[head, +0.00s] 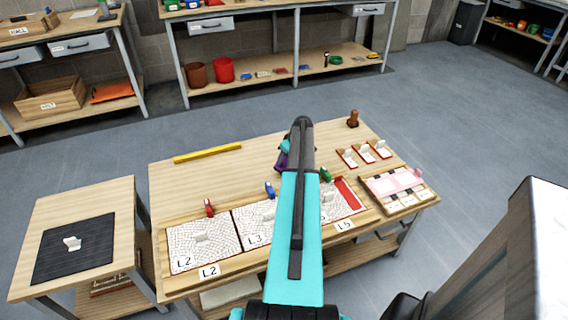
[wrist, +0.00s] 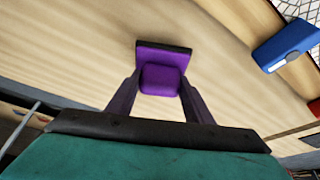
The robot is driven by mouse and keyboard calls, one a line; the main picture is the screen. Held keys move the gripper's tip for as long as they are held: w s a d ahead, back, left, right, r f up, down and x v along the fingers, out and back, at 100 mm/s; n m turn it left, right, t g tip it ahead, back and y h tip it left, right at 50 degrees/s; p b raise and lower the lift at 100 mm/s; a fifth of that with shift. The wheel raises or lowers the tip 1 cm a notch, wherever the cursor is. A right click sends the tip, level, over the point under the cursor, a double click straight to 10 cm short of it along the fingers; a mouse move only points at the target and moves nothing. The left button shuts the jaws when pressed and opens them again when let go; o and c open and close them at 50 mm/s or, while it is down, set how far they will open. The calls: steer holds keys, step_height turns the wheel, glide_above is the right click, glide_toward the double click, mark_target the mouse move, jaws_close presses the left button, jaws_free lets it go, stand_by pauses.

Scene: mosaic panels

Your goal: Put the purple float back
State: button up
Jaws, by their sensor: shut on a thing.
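The purple float (wrist: 163,68) is a flat plate with a purple block handle and a dark edge. My gripper (wrist: 160,92) is shut on it, one finger on each side of the handle, above bare wood in the wrist view. In the head view only a bit of purple (head: 281,160) shows beside my arm, which hides most of my gripper. A red float (head: 209,208), a blue float (head: 269,191) and a green float (head: 325,175) stand along the back edge of the mosaic panels. The blue float also shows at the right of the wrist view (wrist: 287,43).
The L2 panel (head: 188,241) and L3 panel (head: 243,222) lie in front on the bench; my arm covers part of the row. A yellow bar (head: 208,153) lies at the back left. Small cards (head: 364,154) and a pink-topped board (head: 387,184) are at the right. The left-middle bench is clear.

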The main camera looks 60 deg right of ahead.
steer(key=shift+f, duration=1.1)
steer(key=shift+f, duration=0.15)
steer(key=o, duration=1)
steer(key=v, duration=1.2)
steer(key=shift+b, duration=0.45)
steer(key=shift+r, duration=0.25)
